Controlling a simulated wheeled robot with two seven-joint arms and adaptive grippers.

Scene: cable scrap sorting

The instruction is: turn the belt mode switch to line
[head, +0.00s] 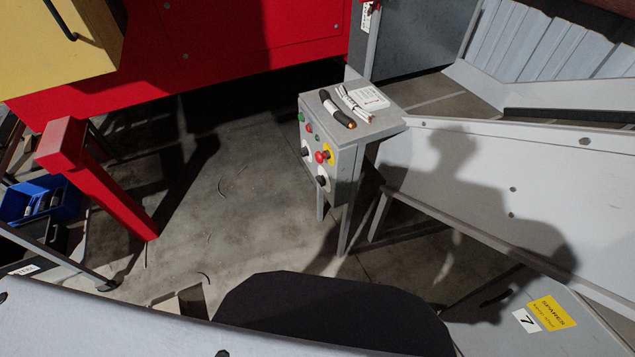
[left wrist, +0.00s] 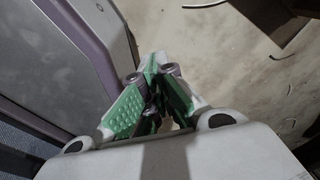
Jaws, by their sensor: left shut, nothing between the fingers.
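A grey control box (head: 345,160) on legs stands in the middle of the head view. Its front face carries green and red buttons, a red mushroom button (head: 320,157) on a yellow plate, and two dark knobs on white plates. One knob (head: 305,153) is at the left and the other (head: 322,181) is lower down. I cannot tell which is the belt mode switch, and their labels and settings are too small to read. My left gripper (left wrist: 154,68) is shut and empty above the concrete floor in the left wrist view. Neither gripper shows in the head view.
A dark cable piece (head: 337,109), a white cable bundle (head: 353,103) and a white card (head: 369,98) lie on the box top. A pale chute (head: 570,190) adjoins it at right. A red frame leg (head: 100,180) stands at left. Open floor (head: 235,210) lies between.

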